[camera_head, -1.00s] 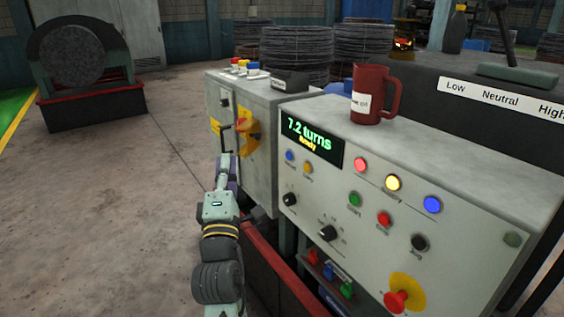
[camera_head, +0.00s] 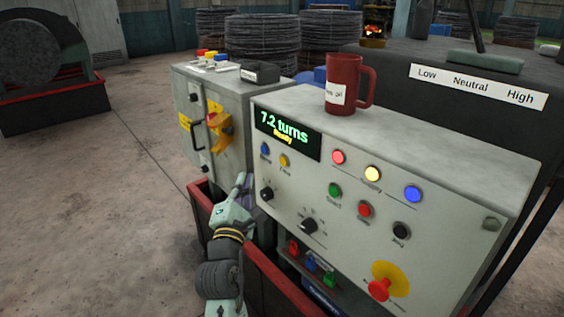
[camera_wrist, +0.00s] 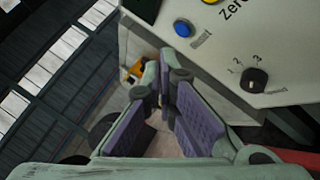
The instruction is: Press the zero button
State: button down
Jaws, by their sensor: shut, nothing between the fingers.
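The zero button is the small yellow button (camera_head: 285,160) on the left part of the grey control panel (camera_head: 330,252), right of a blue button (camera_head: 265,149). In the wrist view my gripper's purple-padded fingers (camera_wrist: 166,75) point toward the panel's edge.
A green display (camera_head: 286,133) reads "7.2 turns". A rotary knob (camera_head: 267,194) is close right of my gripper. A red rail (camera_head: 282,284) runs beside my arm. A grey cabinet (camera_head: 235,95) stands behind, and a red jug (camera_head: 342,84) is on the panel top. Open floor lies left.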

aim_at(284, 162)
jog(key=w+d+p, duration=0.2)
jog(key=w+d, duration=0.2)
jog(key=d, duration=0.2)
jog(key=shift+w+d+p, duration=0.25)
jog(key=shift+w+p, duration=0.05)
jog(key=shift+w, duration=0.05)
dwell(1.2)
jog(key=shift+w+d+p, duration=0.25)
jog(key=shift+d+p, duration=0.05)
jog(key=shift+p, duration=0.2)
jog(key=shift+w+d+p, duration=0.25)
jog(key=shift+d+p, duration=0.05)
jog(key=shift+d, duration=0.05)
dwell(0.8)
jog(key=shift+s+a, duration=0.55)
jog(key=shift+a, duration=0.1)
